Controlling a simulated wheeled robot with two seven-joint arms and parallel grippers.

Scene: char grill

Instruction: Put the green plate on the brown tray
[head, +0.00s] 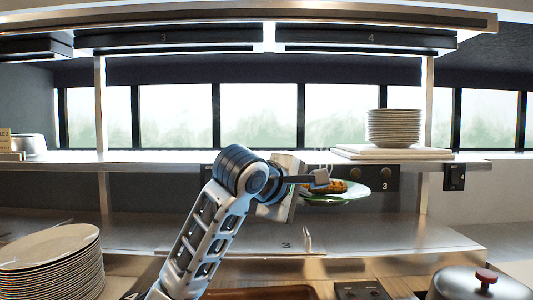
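The green plate (357,191) carries browned, steaming food and shows right of centre, in front of the upper shelf's front edge. My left gripper (318,180) is at the plate's left side and appears shut on its rim, with one finger showing above the plate. The other finger is mostly hidden. The plate appears held in the air, roughly level, above the lower steel shelf. The brown tray (262,293) shows only in part at the bottom edge, below and left of the plate. My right gripper is not in view.
A tall stack of plates (50,262) stands at lower left. A lidded pot (480,285) is at lower right. More plates (394,128) stand on a white board (392,153) on the upper shelf (140,157). The lower shelf (390,232) has free room.

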